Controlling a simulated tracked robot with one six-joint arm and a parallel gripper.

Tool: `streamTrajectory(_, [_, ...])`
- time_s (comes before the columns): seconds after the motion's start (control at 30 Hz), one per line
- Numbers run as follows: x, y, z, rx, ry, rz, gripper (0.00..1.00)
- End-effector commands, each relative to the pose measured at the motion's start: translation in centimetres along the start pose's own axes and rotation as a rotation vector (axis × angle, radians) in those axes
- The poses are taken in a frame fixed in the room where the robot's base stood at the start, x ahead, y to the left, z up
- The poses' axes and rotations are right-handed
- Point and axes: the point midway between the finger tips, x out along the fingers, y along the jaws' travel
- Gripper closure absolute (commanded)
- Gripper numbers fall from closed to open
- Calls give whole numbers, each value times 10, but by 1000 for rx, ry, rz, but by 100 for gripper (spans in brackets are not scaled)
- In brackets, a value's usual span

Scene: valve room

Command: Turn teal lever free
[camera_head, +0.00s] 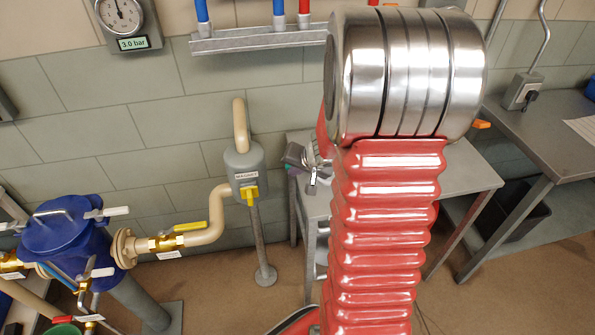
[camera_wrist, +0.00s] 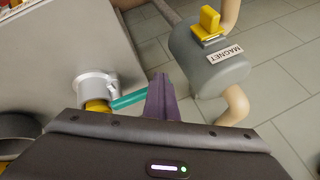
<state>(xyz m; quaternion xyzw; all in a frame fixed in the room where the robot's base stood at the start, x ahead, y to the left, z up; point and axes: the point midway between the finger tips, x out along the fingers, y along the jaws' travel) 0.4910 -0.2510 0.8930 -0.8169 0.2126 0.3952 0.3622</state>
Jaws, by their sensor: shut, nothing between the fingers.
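In the wrist view a teal lever (camera_wrist: 128,100) sticks out to the right from a silver round fitting (camera_wrist: 97,86) on the side of a grey surface. A yellow part (camera_wrist: 97,106) shows just below the fitting. My gripper (camera_wrist: 160,84) has its purple fingers shut with nothing between them. The fingers are just right of the lever's free end; I cannot tell whether they touch it. The lever's far end meets the fingers' edge in the picture.
A grey cylinder labelled MAGNET (camera_wrist: 207,68) with a yellow handle stands close to the right of the fingers; it also shows in the head view (camera_head: 244,168). A blue vessel (camera_head: 65,235) with valves is at left. Grey tables (camera_head: 470,175) stand behind my arm.

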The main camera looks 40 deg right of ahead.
Motion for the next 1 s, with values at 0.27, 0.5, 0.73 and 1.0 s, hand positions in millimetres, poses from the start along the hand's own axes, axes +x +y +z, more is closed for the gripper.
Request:
streamTrajectory(0.27, [1,-4,-3,-2,2,-6,100])
streamTrajectory(0.5, [1,-4,-4,-2,4,-8,100])
streamTrajectory(0.73, [-3,-4,3,-3,4,-9,100])
streamTrajectory(1.0, [-15,3,26,0,2,-3,100])
